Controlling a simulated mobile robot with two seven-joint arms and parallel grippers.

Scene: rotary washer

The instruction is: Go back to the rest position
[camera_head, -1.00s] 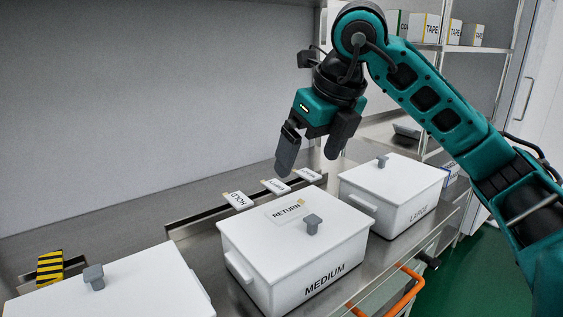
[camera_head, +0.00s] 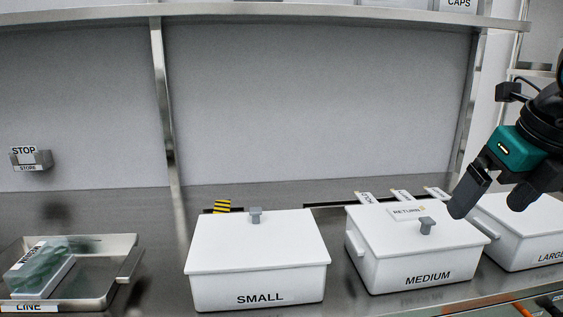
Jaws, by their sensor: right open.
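My right gripper (camera_head: 490,202) is at the right side of the head view. Its two dark fingers are apart with nothing between them, pointing down above the right part of the box marked MEDIUM (camera_head: 418,272). In this view its left finger overlaps the lid near the grey knob (camera_head: 427,226); whether they touch I cannot tell. A RETURN card (camera_head: 406,213) lies on that lid. My left gripper is out of view.
A closed white SMALL box (camera_head: 258,262) stands in the middle and a LARGE box (camera_head: 525,230) at the right edge. A metal tray (camera_head: 118,262) with a greenish item stands at left. A STOP block (camera_head: 31,159) is on the back wall. Steel counter shows between tray and SMALL box.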

